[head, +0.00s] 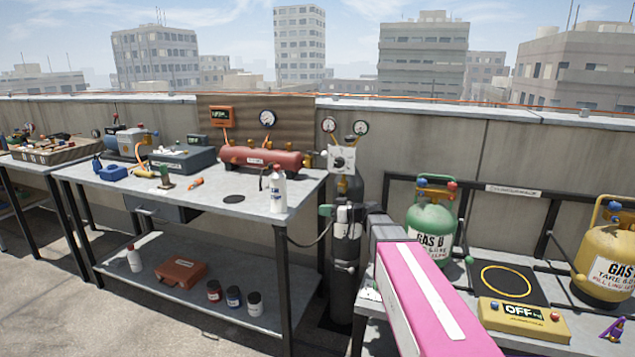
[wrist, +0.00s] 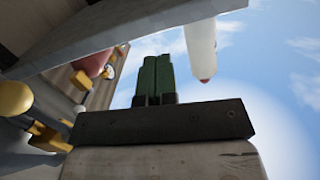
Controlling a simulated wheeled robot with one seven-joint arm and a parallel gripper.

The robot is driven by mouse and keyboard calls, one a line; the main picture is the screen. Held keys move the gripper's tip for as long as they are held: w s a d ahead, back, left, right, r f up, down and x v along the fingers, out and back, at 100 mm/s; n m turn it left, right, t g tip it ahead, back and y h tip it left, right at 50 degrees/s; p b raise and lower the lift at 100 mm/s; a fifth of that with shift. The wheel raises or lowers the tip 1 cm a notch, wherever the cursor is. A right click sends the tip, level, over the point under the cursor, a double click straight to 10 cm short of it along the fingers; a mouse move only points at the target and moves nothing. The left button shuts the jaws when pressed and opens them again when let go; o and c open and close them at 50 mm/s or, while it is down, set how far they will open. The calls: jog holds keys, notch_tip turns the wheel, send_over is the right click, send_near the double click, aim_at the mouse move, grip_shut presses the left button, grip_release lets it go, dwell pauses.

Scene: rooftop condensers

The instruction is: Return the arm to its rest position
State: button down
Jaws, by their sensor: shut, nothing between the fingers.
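My arm's pink link runs up from the lower right in the head view. A white bottle (head: 278,192) stands upright on the bench's right end, left of the gripper. A white bottle shape (wrist: 201,48) also shows in the wrist view, apart from the fingers.
A red tank (head: 262,161) and gauges stand at the bench's back. A green gas bottle (head: 432,228), a yellow one (head: 606,255) and a yellow scale display (head: 522,320) are on the right. The lower shelf (head: 200,310) holds a red case (head: 180,272) and several small jars.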

jog(key=s+d+f+m+g+h, duration=0.2)
jog(key=s+f+m+h, duration=0.15)
jog(key=s+f, duration=0.55)
jog(key=s+d+f+m+g+h, duration=0.3)
jog(key=s+d+f+m+h, duration=0.6)
jog(key=s+d+f+h, duration=0.3)
jog(key=s+d+f, duration=0.1)
jog(key=s, duration=0.1)
jog(key=shift+s+f+g, duration=0.2)
jog(key=shift+s+g, duration=0.15)
jog(key=shift+g, duration=0.05)
dwell(2.0)
